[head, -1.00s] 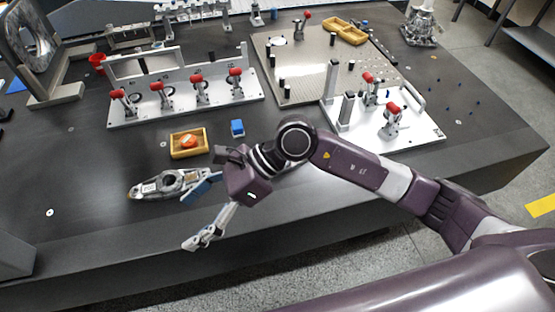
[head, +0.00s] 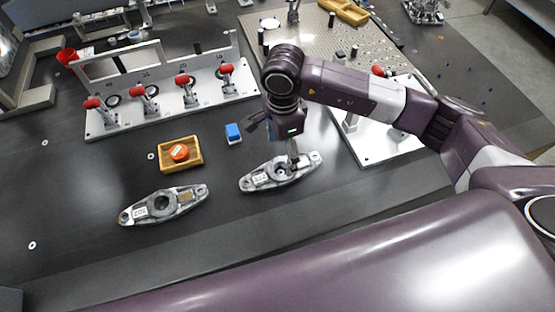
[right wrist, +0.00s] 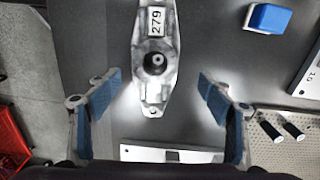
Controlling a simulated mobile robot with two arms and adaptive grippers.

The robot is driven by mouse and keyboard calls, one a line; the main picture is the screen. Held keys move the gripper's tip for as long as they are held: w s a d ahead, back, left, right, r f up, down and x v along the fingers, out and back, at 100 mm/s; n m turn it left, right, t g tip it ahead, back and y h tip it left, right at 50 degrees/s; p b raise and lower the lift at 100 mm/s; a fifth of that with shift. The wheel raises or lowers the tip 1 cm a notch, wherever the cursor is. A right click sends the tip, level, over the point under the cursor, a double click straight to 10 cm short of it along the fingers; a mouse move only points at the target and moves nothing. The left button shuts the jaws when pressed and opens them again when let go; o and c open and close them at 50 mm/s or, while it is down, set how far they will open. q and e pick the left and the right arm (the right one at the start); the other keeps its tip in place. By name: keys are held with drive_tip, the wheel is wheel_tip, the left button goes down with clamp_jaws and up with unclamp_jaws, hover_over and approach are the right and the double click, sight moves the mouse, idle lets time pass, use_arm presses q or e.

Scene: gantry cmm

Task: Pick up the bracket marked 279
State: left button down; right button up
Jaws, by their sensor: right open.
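The bracket marked 279 (right wrist: 155,50) is a grey metal piece with a round central hole and a white label, seen in the upper middle of the right wrist view. In the head view it appears to be the right one of two similar brackets (head: 257,180), lying flat on the dark table. My right gripper (head: 293,160) is over this bracket, pointing down. In the right wrist view its blue-padded fingers (right wrist: 160,80) are spread wide, one to each side of the bracket's lower end, with nothing held. My left gripper is not in view.
A second bracket (head: 163,206) lies to the left; its label is unreadable here. Behind are a wooden tray (head: 165,165) with an orange item and a blue block (head: 233,133). A clamp fixture (head: 125,126) and a perforated plate (head: 335,40) stand further back. The front table strip is clear.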

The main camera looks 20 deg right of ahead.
sight(281, 174)
drive_tip(key=f, duration=0.2)
drive_tip(key=s+f+p, duration=0.1)
drive_tip(key=f, duration=0.1)
drive_tip(key=shift+s+a, duration=0.1)
drive_tip(key=shift+a, duration=0.1)
wheel_tip(281, 174, down, 2)
drive_tip(key=shift+f+p, duration=0.25)
drive_tip(key=shift+p, duration=0.1)
drive_tip(key=shift+f, duration=0.3)
drive_tip(key=c, duration=1.3)
drive_tip(key=shift+w+r, duration=0.1)
drive_tip(key=shift+w, duration=0.1)
drive_tip(key=c, duration=0.4)
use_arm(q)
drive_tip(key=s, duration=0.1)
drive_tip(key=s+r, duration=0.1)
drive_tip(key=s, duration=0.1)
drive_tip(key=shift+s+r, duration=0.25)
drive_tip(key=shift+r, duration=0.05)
use_arm(e)
drive_tip(key=shift+c, duration=0.2)
